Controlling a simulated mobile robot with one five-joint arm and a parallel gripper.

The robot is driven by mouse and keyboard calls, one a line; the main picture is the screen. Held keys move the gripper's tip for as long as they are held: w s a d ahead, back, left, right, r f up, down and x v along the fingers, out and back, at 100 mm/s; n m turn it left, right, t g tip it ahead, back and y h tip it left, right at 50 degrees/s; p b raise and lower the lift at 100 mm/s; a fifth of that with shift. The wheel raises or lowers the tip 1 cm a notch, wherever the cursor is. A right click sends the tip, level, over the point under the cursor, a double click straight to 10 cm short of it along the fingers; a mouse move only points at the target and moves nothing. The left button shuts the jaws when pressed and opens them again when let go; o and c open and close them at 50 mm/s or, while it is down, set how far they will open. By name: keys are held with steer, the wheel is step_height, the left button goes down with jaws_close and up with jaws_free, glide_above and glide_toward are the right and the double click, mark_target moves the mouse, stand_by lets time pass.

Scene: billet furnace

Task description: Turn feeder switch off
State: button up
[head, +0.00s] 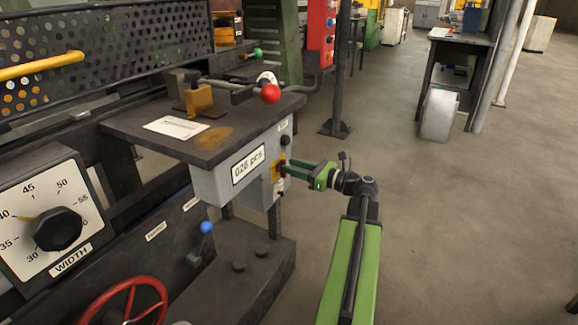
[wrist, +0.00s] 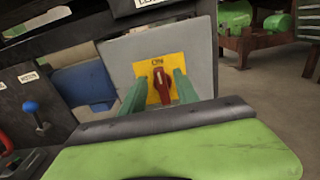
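The feeder switch appears to be the red rotary knob (wrist: 161,86) on a yellow plate (wrist: 143,70), on the side of a grey box. Its handle stands about upright in the wrist view, with a small marking above it that looks like "ON". In the head view the knob (head: 280,169) is small and partly hidden by my gripper. My gripper (head: 288,168) reaches it from the right. In the wrist view the green fingers of my gripper (wrist: 160,92) are apart, one on each side of the knob, with gaps visible. I cannot tell whether either finger touches it.
The grey box (head: 207,185) hangs under a dark tabletop (head: 205,150) with a red-ball lever (head: 270,93). A black round knob (head: 285,140) sits above the switch. At lower left are a width dial (head: 58,229), a blue-ball lever (head: 207,228) and a red handwheel (head: 130,290).

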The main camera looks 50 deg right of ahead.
steer(key=shift+x, duration=0.95)
jaws_close()
